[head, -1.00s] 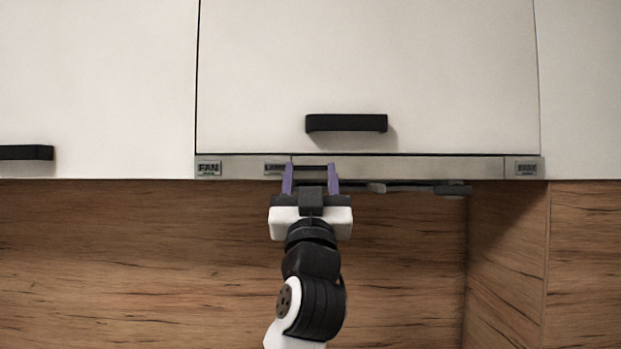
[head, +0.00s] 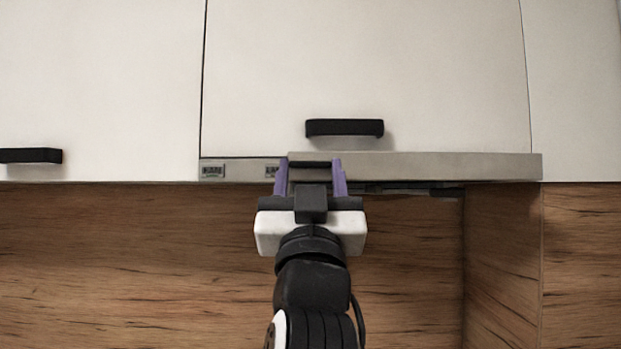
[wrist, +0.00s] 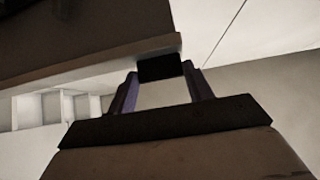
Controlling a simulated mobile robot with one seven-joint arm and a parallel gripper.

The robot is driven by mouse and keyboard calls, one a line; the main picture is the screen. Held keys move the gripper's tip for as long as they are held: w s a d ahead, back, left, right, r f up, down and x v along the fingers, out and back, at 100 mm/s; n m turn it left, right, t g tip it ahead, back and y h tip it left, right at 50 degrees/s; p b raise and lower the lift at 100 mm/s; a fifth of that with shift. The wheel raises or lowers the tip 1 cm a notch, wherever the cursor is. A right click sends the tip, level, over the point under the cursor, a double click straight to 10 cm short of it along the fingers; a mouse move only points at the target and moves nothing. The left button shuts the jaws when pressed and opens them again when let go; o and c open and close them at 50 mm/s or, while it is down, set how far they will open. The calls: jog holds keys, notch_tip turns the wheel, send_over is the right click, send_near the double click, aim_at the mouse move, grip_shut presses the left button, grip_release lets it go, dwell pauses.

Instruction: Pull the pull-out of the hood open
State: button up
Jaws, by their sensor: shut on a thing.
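The pull-out (head: 440,167) of the hood is a long grey metallic front strip below the white cabinet door, standing forward of the hood's fixed strip. Its small dark handle (head: 310,164) sits at its left end. My gripper (head: 309,168) reaches up from below, with one purple finger on each side of this handle, and is shut on it. In the wrist view, the black handle (wrist: 160,67) lies between the fingertips, and the pull-out's edge (wrist: 95,62) runs off to the left. The pull-out's inside is hidden.
The hood's fixed strip (head: 240,170) carries small labels on the left. A white cabinet door with a black bar handle (head: 345,128) is above. A second bar handle (head: 30,156) is at left. The wood splashback (head: 130,260) lies behind my arm.

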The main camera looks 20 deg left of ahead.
jog(key=o, duration=1.4)
jog(key=b+v, duration=0.6)
jog(key=v, duration=0.7)
jog(key=shift+s+d+f, duration=0.1)
jog(key=shift+s+f, duration=0.15)
jog(key=shift+f, duration=0.1)
